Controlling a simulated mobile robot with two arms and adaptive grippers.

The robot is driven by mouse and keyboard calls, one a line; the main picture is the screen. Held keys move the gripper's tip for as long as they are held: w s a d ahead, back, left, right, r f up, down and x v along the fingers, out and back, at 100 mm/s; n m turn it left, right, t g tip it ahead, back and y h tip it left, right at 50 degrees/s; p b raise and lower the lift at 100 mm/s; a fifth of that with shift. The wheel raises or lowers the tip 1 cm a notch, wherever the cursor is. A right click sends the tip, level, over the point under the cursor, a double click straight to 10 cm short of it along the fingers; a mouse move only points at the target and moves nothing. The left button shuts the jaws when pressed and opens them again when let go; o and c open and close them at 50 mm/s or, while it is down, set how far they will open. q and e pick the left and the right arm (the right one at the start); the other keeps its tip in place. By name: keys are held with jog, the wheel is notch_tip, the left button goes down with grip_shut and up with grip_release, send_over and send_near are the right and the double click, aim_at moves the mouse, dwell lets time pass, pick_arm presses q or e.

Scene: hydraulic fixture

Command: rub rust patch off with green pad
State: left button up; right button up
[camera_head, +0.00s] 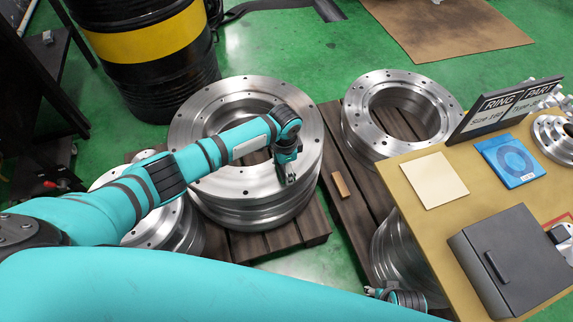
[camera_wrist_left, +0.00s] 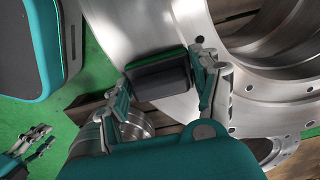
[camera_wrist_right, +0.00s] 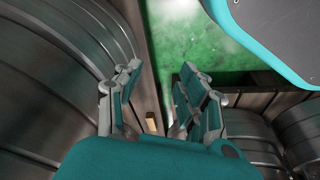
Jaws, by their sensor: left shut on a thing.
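My left gripper (camera_head: 286,178) is over the right side of the large steel ring (camera_head: 190,140) in the head view. In the left wrist view my left gripper (camera_wrist_left: 165,75) is shut on a dark block-shaped pad (camera_wrist_left: 158,76) with a thin green edge. The pad is over the ring's flat face (camera_wrist_left: 140,28); I cannot tell whether it touches. I cannot make out a rust patch; the pad and arm hide part of the ring. My right gripper (camera_wrist_right: 160,100) is open and empty, low between steel rings; it also shows at the bottom of the head view (camera_head: 378,292).
A second ring (camera_head: 440,105) stands on a pallet at right. A small wooden block (camera_head: 340,184) lies on the pallet wood. The yellow table (camera_head: 405,205) at right holds a grey box (camera_head: 515,250), a blue card and a sign. A black-yellow barrel (camera_head: 150,45) stands behind.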

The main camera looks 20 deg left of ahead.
pick_arm(q)
jog(key=shift+s+a+p, duration=0.5)
jog(key=shift+s+p, duration=0.2)
jog(key=shift+p, duration=0.15)
pick_arm(e)
jog(key=s+f, duration=0.3)
jog(key=f, duration=0.2)
jog(key=shift+s+d+f, duration=0.15)
jog(key=shift+d+f, duration=0.05)
jog(key=shift+f, duration=0.1)
pick_arm(q)
jog(key=shift+w+r+p, duration=0.1)
jog(key=shift+r+p, duration=0.3)
notch_tip(320, 180, up, 2)
jog(key=shift+d+r+p, duration=0.1)
jog(key=shift+r+p, duration=0.05)
jog(key=shift+p, duration=1.05)
jog(key=shift+r+p, duration=1.45)
jog(key=shift+p, duration=0.05)
pick_arm(e)
jog(key=s+d+f, duration=0.1)
jog(key=s+f, duration=0.2)
jog(key=s, duration=0.4)
jog(key=s+d+f+g, duration=0.1)
jog(key=s+d+f, duration=0.1)
jog(key=s, duration=0.6)
jog(key=shift+s+f+g, duration=0.15)
jog(key=shift+f+g, duration=0.15)
jog(key=shift+f, duration=0.45)
